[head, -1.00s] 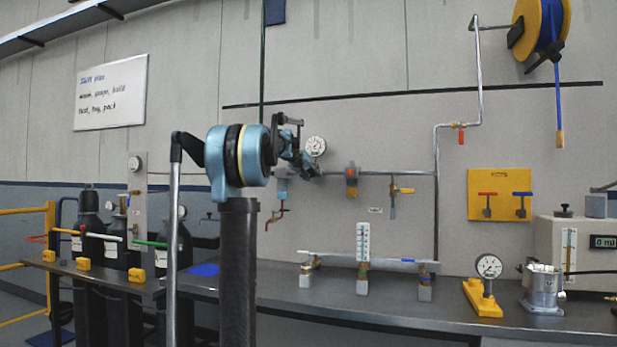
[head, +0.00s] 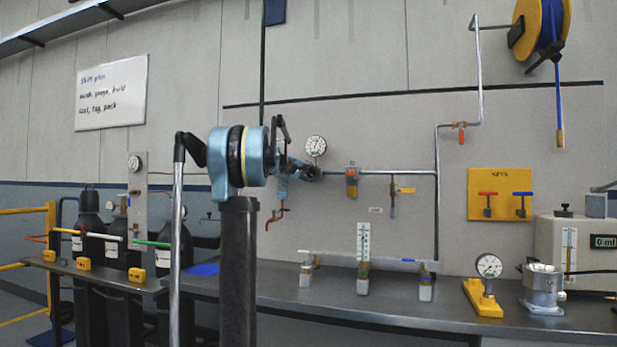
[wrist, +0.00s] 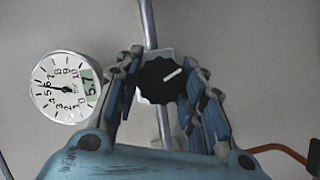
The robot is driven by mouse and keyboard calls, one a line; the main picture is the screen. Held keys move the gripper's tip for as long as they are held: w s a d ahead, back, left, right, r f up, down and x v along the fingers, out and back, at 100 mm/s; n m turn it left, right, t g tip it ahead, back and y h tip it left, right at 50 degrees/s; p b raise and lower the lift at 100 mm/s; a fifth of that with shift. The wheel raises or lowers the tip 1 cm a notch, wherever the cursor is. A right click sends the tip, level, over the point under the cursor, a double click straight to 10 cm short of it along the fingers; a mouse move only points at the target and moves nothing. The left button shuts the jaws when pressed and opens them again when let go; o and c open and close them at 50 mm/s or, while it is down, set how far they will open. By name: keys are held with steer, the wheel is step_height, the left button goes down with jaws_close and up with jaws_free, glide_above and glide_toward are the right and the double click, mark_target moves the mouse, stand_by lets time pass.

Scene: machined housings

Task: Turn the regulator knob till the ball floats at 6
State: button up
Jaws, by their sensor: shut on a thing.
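The regulator knob (wrist: 157,82) is black with a white pointer mark toward the upper right in the wrist view. My gripper (wrist: 163,84) is shut on it, with blue-grey fingers on its left and right sides. In the head view my gripper (head: 306,173) is at the wall pipe and hides the knob. A round dial gauge (wrist: 65,88) beside the knob has a small display that seems to read 5.7. It also shows in the head view (head: 316,146). A white upright scale (head: 364,241) stands on the bench; its ball is too small to make out.
The bench (head: 400,308) holds a gauge on a yellow stand (head: 484,298) and a metal housing (head: 543,290). Gas cylinders (head: 90,250) stand left.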

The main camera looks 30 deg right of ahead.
steer(key=shift+w+a+n+h, duration=0.15)
steer(key=shift+n+h, duration=0.15)
steer(key=shift+n, duration=0.7)
steer(key=shift+f, duration=0.1)
steer(key=o, duration=1.1)
steer(key=shift+w, duration=0.1)
steer(key=v, duration=1.2)
steer(key=shift+f, duration=0.25)
